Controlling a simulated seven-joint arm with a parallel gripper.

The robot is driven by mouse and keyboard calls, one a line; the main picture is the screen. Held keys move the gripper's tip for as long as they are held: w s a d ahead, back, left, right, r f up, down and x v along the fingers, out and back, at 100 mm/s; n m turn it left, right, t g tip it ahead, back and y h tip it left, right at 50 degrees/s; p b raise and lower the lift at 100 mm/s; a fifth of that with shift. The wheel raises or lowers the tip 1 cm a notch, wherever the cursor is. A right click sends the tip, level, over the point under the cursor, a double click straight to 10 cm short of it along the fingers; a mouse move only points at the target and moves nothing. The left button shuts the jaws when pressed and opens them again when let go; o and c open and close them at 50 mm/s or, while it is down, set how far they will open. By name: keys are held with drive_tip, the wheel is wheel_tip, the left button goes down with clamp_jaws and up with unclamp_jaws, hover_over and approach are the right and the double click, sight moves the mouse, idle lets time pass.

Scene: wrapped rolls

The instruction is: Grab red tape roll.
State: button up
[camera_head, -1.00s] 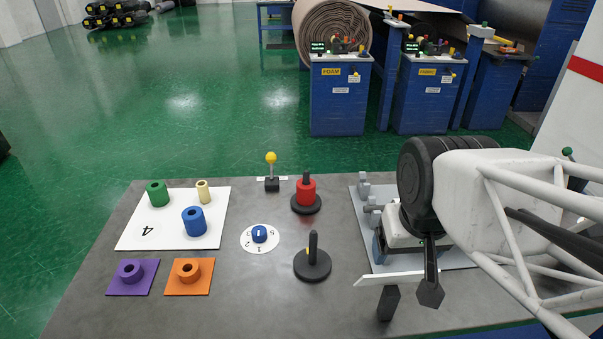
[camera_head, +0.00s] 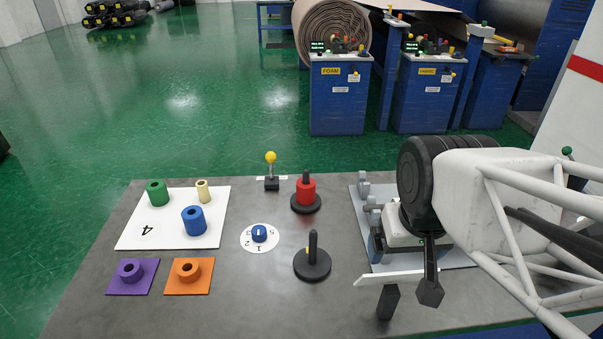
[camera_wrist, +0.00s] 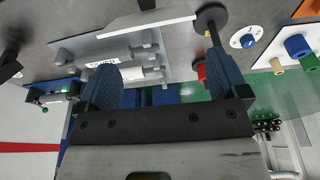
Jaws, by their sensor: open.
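The red tape roll (camera_head: 306,191) sits around the upright post of a round black stand near the back middle of the table in the head view. In the wrist view only part of the red roll (camera_wrist: 201,72) shows, beside the inner edge of the right finger. My gripper (camera_wrist: 163,82) is open, with its two blue-padded fingers wide apart and nothing between them. In the head view my gripper is at the right, over the grey fixture plate and well to the right of the roll; my arm hides much of it.
An empty black spindle stand (camera_head: 312,264) stands in front of the red roll. A yellow-topped lever (camera_head: 271,171) and blue dial (camera_head: 259,233) are to the left. A white board (camera_head: 140,235) bears green, cream and blue rolls. Grey fixtures (camera_head: 364,190) and a white plate (camera_head: 378,277) are at right.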

drive_tip(key=m+t+y, duration=0.5)
drive_tip(key=m+y, duration=0.5)
drive_tip(key=m, duration=1)
hover_over(312, 189)
drive_tip(key=s, duration=1.1)
wheel_tip(312, 189, down, 10)
drive_tip(key=w+f+m+t, duration=0.1)
drive_tip(key=w+f+m, duration=0.1)
drive_tip(key=w+d+f+m+t+h, duration=0.1)
drive_tip(key=w+f+m, duration=0.1)
drive_tip(key=f+m, duration=0.1)
drive_tip(key=w+d+f+m+t+h, duration=0.1)
drive_tip(key=w+f+m, duration=0.1)
drive_tip(key=w+m, duration=0.1)
drive_tip(key=shift+f, duration=0.4)
drive_tip(key=shift+w+d+f+m+t, duration=0.2)
drive_tip(key=shift+f+m+t, duration=0.15)
drive_tip(key=shift+m, duration=0.15)
drive_tip(key=shift+x, duration=1.25)
